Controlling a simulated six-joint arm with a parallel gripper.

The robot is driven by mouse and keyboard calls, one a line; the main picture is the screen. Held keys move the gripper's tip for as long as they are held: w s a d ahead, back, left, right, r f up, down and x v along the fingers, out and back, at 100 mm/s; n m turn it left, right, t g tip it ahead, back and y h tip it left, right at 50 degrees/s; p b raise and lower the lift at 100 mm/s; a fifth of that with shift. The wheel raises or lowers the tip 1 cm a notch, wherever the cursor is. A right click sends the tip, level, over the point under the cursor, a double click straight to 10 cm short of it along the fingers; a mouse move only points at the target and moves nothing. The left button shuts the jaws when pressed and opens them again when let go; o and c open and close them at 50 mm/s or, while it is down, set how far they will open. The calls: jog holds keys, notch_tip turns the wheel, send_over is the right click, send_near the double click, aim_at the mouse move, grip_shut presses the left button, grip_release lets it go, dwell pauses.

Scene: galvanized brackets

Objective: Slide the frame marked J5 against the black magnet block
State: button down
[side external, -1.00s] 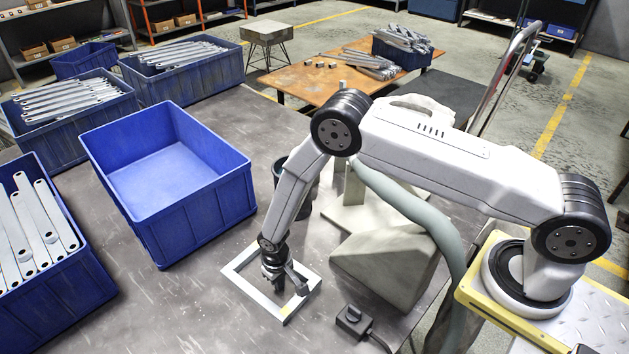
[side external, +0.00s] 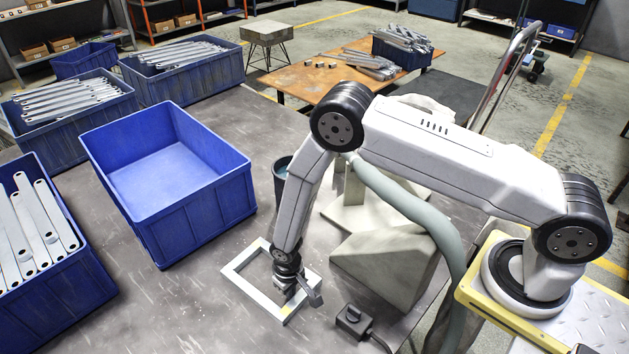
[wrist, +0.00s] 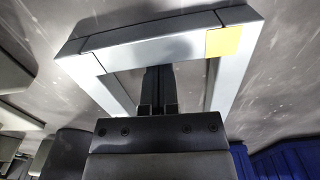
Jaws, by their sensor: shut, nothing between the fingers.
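A pale grey rectangular metal frame (side external: 249,292) lies flat on the grey table, with a yellow label (side external: 285,311) at its front corner. In the wrist view the frame (wrist: 145,52) and yellow label (wrist: 223,42) fill the upper half; no J5 lettering is readable. The black magnet block (side external: 352,321) sits on the table to the right of the frame, apart from it. My gripper (side external: 290,292) is low at the frame, near its right-hand bar. The shut, empty fingers (wrist: 158,80) show against the frame's opening; whether they touch the bar I cannot tell.
An empty blue bin (side external: 168,180) stands left of the frame. A pale angled stand (side external: 385,262) rises behind the black block, and a dark cup (side external: 281,172) stands behind my gripper. A cable runs right from the block. The table in front of the frame is clear.

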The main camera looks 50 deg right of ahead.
jog(key=s, duration=0.9)
jog(key=shift+s, duration=0.3)
jog(key=shift+w, duration=0.2)
jog(key=shift+w, duration=1.85)
notch_tip(320, 180, up, 10)
notch_tip(320, 180, up, 12)
jog(key=t, duration=0.1)
send_over(307, 310)
jog(key=d, duration=0.7)
jog(key=s+d+r+t, duration=0.1)
jog(key=s+d+r, duration=0.5)
jog(key=r, duration=0.2)
jog(key=shift+d+r+t, duration=0.3)
jog(key=shift+d+r, duration=0.05)
